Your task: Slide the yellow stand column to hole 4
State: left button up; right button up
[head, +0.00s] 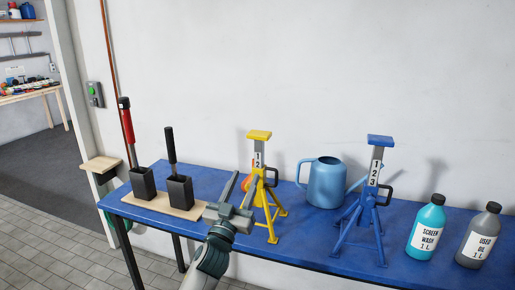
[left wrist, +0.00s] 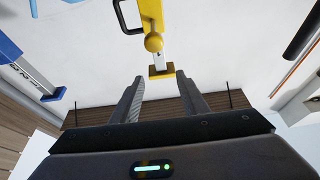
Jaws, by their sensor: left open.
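The yellow stand (head: 271,205) stands upright on the blue workbench, with its flat saddle (head: 259,135) on top. No contact is visible. My right gripper is not in view.
A blue stand (head: 374,205) showing 1, 2 and 3 stands to the right, past a blue jug (head: 325,183). Screen wash (head: 427,228) and used oil (head: 478,236) bottles are at the right. Two black holders with handles (head: 143,182) sit on a board at left.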

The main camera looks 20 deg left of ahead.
aim_at(258, 148)
pick_arm(q)
jog(key=p+x, duration=0.2)
jog(key=x, duration=0.7)
jog(key=shift+w+r, duration=0.15)
jog(key=shift+r, duration=0.1)
jog(key=x, duration=0.3)
jog(key=shift+f, duration=0.1)
jog(key=shift+w+p, duration=0.3)
jog(key=shift+w, duration=0.15)
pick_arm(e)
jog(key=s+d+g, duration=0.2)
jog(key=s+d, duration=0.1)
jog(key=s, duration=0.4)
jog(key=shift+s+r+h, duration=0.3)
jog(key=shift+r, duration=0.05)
pick_arm(q)
jog(key=shift+c, duration=0.3)
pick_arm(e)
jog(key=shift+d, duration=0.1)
pick_arm(q)
grip_shut()
